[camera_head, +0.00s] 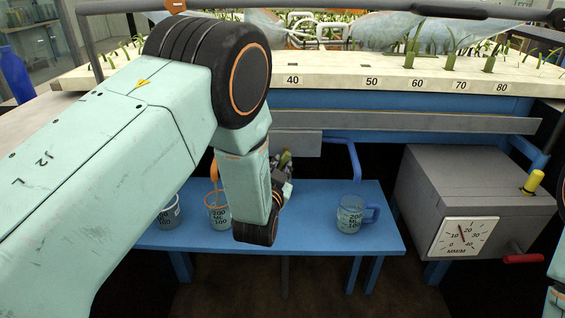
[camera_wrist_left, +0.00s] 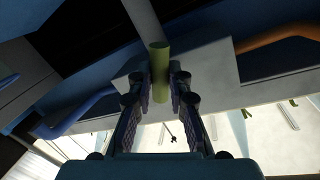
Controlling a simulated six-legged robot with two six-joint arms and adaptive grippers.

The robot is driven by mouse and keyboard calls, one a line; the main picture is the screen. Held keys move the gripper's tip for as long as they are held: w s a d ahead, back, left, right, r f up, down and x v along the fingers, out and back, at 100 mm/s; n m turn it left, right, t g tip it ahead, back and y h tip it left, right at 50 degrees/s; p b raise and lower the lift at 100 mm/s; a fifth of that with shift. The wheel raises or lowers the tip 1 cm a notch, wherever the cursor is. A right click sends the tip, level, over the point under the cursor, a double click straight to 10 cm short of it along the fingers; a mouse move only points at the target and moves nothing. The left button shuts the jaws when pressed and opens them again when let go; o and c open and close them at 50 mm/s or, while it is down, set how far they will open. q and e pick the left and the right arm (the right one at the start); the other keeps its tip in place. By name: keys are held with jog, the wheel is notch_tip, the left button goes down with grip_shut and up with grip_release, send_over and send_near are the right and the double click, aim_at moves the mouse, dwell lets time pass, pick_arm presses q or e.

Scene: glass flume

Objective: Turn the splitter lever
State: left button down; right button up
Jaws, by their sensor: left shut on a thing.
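The splitter lever (camera_wrist_left: 160,62) is a short olive-green rod. In the left wrist view it stands between the two fingers of my left gripper (camera_wrist_left: 161,82), which is shut on it. Behind it is a grey splitter box (camera_wrist_left: 212,66). In the head view my left gripper (camera_head: 284,178) shows in part past my own forearm, with the lever's greenish end (camera_head: 286,157) just above it. The grey box (camera_head: 303,144) is partly hidden there. An orange spout (camera_head: 214,171) and a blue spout (camera_head: 343,142) come down on either side. My right gripper is out of view.
A blue bench (camera_head: 315,239) below carries marked cups, one (camera_head: 218,211) under the orange spout and one (camera_head: 350,214) near the blue spout. A grey box with a dial (camera_head: 463,239) and red handle (camera_head: 523,259) stands right. The numbered flume edge (camera_head: 330,80) runs above.

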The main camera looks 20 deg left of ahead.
pick_arm(q)
jog(key=shift+s+a+m+g+p, duration=0.15)
jog(key=shift+m+g+p, duration=0.2)
jog(key=shift+m, duration=0.45)
jog(key=c, duration=1.3)
grip_release()
jog(key=shift+o, duration=0.2)
jog(key=shift+r, duration=0.1)
jog(key=s, duration=0.7)
jog(key=shift+d+r, duration=0.4)
jog(key=shift+d, duration=0.05)
jog(key=shift+s, duration=0.1)
